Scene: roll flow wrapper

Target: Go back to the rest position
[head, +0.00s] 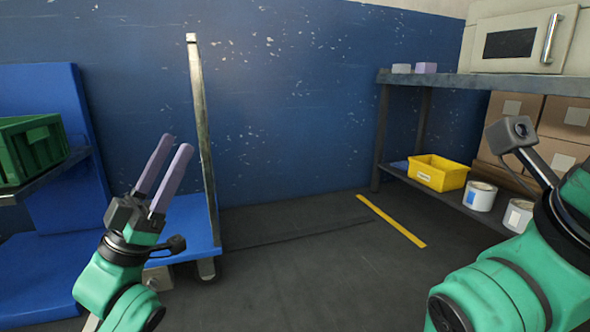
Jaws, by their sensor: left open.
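My left gripper (168,143) is at the left of the head view, with its two pale purple fingers pointing up and slightly right. The fingers are apart with nothing between them. It is in front of the blue cart and touches nothing that I can see. My right arm (520,280), green with dark joints, fills the lower right corner. The fingers of my right gripper do not show.
A blue cart (190,232) with a metal post stands at left, near a green crate (35,150). At right, a shelf (470,80) carries a microwave (520,42), a yellow bin (437,173), white cans (480,195) and cardboard boxes (565,120). The middle floor is clear, with a yellow stripe (392,221).

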